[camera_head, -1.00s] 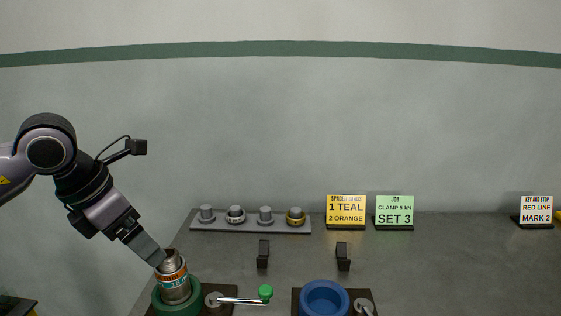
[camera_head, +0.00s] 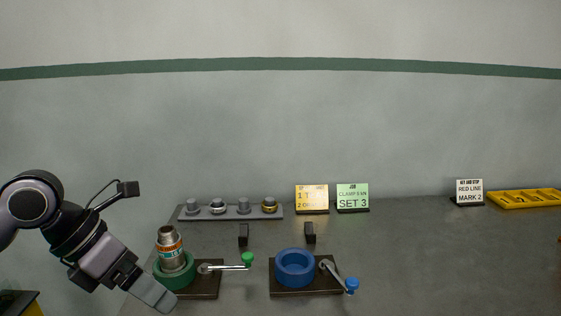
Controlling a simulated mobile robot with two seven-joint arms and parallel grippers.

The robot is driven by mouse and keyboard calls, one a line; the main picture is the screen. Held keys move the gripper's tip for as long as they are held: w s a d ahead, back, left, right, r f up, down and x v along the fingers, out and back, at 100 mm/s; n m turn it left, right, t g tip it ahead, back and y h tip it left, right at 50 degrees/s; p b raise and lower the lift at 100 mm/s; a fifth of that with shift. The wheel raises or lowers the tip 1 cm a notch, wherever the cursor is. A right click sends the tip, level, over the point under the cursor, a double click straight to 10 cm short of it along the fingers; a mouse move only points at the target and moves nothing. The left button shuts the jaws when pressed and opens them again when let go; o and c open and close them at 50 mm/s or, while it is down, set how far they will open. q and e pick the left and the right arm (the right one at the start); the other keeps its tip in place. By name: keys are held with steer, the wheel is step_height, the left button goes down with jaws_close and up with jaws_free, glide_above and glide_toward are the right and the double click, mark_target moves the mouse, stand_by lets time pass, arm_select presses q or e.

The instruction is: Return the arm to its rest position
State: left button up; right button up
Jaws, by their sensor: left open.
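My left gripper (camera_head: 162,299) is at the lower left, pointing down and to the right. It is open and apart from the pipe piece, in front of and below the green vise in the picture. The metal pipe piece (camera_head: 169,240), with orange and teal bands, stands in the green round vise (camera_head: 175,276), leaning slightly. The green vise's lever with a green knob (camera_head: 248,259) points right. The blue round vise (camera_head: 295,267) is empty, and its lever with a blue knob (camera_head: 352,284) points to the lower right. My right gripper is not in view.
A grey rack (camera_head: 231,212) with several fittings stands behind the vises. Signs, yellow (camera_head: 312,197), green (camera_head: 352,196) and white (camera_head: 469,190), stand along the back. A yellow tray (camera_head: 525,198) lies at the far right. The bench right of the blue vise is clear.

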arm_select(q)
steer(key=s+d+r+n+h+p, duration=0.1)
steer(key=s+d+r+n+h, duration=0.1)
steer(key=d+n+h, duration=0.35)
steer(key=s+d+r+n+h+p, duration=0.1)
steer(key=s+d+n+h+p, duration=0.1)
steer(key=d+h, duration=0.65)
steer(key=w+a+f+n+t+y+p, duration=0.1)
steer(key=a+f+n+t+y, duration=0.3)
steer(key=n, duration=0.4)
steer(key=w+a+f+n+t+y+p, duration=0.1)
steer(key=a+f+n+t+y, duration=0.15)
steer(key=n+t, duration=0.45)
steer(key=w+a+f+n+t+y, duration=0.2)
steer(key=f+n+t+y, duration=0.25)
steer(key=n, duration=0.45)
steer(key=s+a+f+n+g+y+p, duration=0.1)
steer(key=s+a+f+n+g+y, duration=0.2)
steer(key=s+f+n, duration=0.2)
steer(key=s+a+f+n+g+y+p, duration=0.1)
steer(key=s+a+f+n+g+y, duration=0.2)
steer(key=s+f, duration=0.6)
step_height(320, 180, down, 5)
steer(key=shift+s+a+r+n+g+y, duration=0.15)
steer(key=shift+s+n+g+y, duration=0.15)
steer(key=shift+n+g+y, duration=0.55)
